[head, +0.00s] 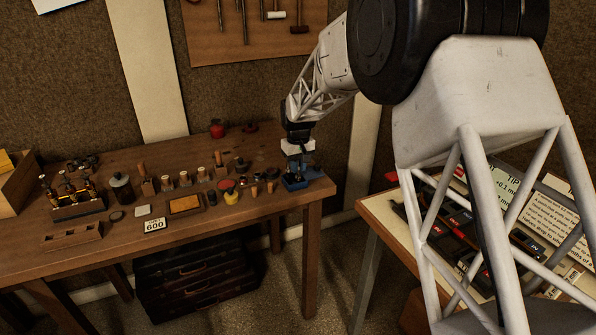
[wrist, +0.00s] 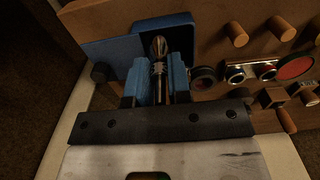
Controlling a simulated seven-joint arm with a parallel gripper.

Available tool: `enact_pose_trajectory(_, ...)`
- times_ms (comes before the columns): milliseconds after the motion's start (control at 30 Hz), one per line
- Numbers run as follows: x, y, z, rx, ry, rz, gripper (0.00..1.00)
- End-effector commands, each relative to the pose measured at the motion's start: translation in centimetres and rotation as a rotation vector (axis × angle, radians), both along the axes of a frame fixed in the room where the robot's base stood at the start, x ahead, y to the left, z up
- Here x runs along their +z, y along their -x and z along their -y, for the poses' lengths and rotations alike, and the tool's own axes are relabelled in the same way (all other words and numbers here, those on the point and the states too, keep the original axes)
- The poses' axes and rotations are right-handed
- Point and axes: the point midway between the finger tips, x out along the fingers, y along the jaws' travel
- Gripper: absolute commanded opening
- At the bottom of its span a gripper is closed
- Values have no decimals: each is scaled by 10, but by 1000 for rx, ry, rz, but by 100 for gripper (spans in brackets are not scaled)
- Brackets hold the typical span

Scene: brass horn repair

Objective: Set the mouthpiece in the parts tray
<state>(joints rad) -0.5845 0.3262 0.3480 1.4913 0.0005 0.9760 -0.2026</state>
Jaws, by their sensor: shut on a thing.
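My gripper (wrist: 160,83) has blue fingers and is shut on the mouthpiece (wrist: 159,62), a dark, shiny metal piece that shows between the fingertips in the wrist view. In the head view my gripper (head: 296,168) is low over the right end of the workbench, at the small blue tray (head: 294,184). The blue tray also shows in the wrist view (wrist: 168,22), just beyond the fingertips. I cannot tell whether the mouthpiece touches the tray floor. In the head view the mouthpiece is hidden by my gripper.
Several wooden-handled pieces and small jars stand on the workbench (head: 115,219) left of the tray. A flat blue piece (wrist: 108,50) lies beside the tray near the bench edge. A second table (head: 375,208) stands at the right, with a gap between.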

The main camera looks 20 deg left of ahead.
Motion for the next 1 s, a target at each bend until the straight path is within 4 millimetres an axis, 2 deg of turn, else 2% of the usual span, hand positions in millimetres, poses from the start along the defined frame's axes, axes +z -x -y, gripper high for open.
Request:
enact_pose_trajectory(200,-19,0,0,0,1,-1,0)
enact_pose_trajectory(667,-23,0,0,0,0,0,0)
enact_pose_trajectory(700,-23,0,0,0,0,0,23)
enact_pose_trajectory(833,-23,0,0,0,0,0,43)
enact_pose_trajectory(1000,-23,0,0,0,0,0,44)
